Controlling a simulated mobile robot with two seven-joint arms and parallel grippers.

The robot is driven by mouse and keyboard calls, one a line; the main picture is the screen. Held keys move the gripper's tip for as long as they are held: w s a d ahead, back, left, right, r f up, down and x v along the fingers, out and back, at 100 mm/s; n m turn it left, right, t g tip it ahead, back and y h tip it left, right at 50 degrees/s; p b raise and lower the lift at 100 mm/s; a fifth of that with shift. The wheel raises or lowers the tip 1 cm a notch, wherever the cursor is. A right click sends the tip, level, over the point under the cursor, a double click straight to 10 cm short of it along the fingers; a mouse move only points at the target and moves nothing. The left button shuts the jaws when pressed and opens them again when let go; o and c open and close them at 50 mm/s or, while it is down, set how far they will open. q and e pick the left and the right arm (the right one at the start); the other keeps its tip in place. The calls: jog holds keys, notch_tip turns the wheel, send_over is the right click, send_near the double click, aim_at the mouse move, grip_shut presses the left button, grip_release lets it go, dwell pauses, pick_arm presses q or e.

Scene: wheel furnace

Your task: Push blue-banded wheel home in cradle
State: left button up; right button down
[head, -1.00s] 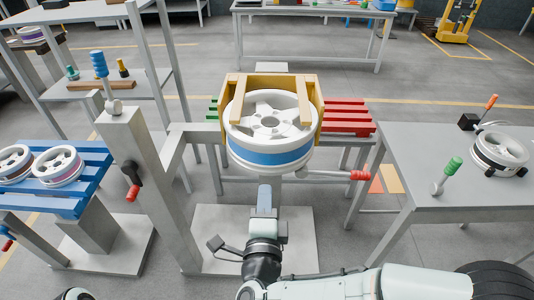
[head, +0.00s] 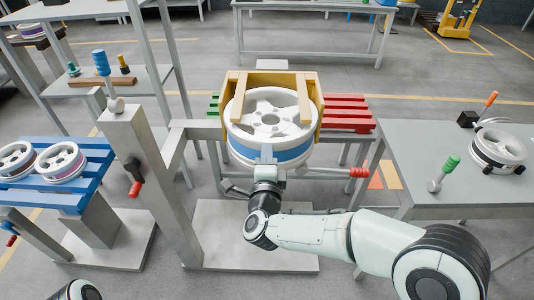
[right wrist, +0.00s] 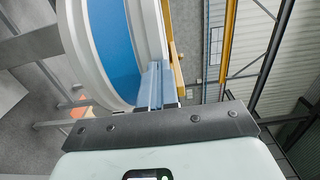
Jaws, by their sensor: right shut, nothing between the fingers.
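The white wheel with the blue band (head: 290,156) sits in the yellow cradle (head: 318,108), whose bars run over the wheel's top. It also shows large in the right wrist view (right wrist: 117,50). My right gripper (head: 266,156) is shut and empty, with its fingers up against the wheel's near side. In the right wrist view the fingers (right wrist: 155,82) lie at the wheel's rim; whether they press on it I cannot tell. At the lower left of the head view only a piece of my left arm shows, without its gripper.
A red-handled lever (head: 358,172) sticks out right of the cradle. Red slats (head: 350,115) lie behind it on the right. A grey post (head: 140,165) stands left. The right table (head: 420,150) holds another wheel (head: 497,152). Two wheels lie on a blue rack (head: 95,185).

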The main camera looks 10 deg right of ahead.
aim_at(268, 142)
jog(key=b+x, duration=0.2)
jog(key=x, duration=0.3)
jog(key=shift+f, duration=0.1)
dwell(0.4)
